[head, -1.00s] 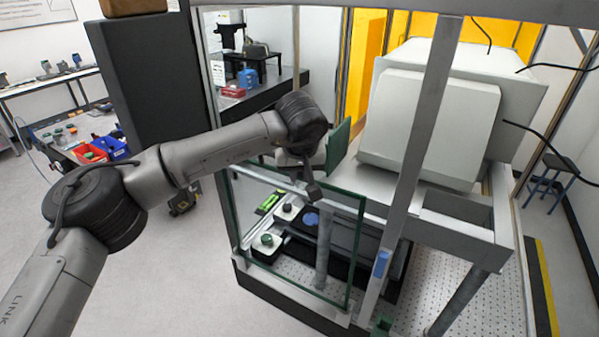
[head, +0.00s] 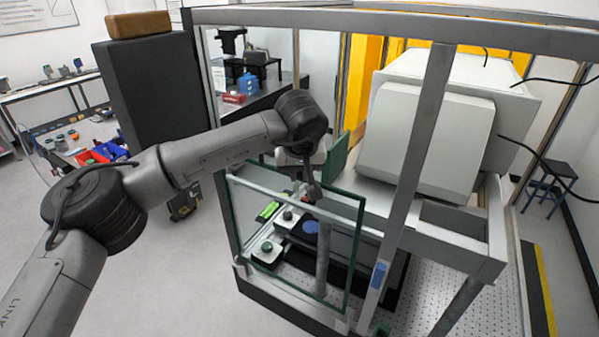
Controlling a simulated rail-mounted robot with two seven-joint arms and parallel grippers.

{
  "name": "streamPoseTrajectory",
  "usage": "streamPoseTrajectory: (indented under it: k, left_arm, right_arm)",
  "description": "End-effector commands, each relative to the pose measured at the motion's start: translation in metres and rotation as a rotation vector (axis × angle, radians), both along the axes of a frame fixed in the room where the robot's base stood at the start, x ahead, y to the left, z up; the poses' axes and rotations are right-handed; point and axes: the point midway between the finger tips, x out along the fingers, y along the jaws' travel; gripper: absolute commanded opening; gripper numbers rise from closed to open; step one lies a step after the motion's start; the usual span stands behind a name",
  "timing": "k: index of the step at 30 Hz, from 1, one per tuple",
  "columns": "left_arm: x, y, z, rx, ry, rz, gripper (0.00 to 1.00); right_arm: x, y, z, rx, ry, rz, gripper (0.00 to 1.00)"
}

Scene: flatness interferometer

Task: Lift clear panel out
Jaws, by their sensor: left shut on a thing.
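The clear panel (head: 338,252) is a see-through sheet with dark green edges, standing nearly upright at the front of the metal-framed enclosure. My left gripper (head: 309,193) is at the panel's top edge, right of its middle, and is shut on it. The fingertips are small and partly hidden by the wrist. The panel's lower edge is close to the enclosure's front sill (head: 290,298); I cannot tell whether they touch. My right gripper is not in view.
A grey frame post (head: 421,150) stands just right of the panel. Behind the panel, a perforated plate (head: 425,300) carries a black stage with a blue disc (head: 311,227). A large pale housing (head: 425,140) stands behind. Open floor (head: 165,285) lies to the left.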

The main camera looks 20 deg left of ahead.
Motion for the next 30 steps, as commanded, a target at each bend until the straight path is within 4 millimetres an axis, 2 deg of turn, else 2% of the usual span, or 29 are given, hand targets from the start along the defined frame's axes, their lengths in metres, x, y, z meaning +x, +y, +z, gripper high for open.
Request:
streamPoseTrajectory:
  k: [1, 15, 30]
  left_arm:
    - [0.0, 0.0, 0.007, 0.0, -0.005, -0.001, 0.0]
    - [0.0, 0.0, 0.026, 0.0, -0.005, 0.0, 0.0]
    - [-0.001, 0.0, 0.027, 0.0, -0.004, -0.001, 0.0]
  right_arm:
    - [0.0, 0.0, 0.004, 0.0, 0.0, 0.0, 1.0]
    - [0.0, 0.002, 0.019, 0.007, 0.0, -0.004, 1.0]
    - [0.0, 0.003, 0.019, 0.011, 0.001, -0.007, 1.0]
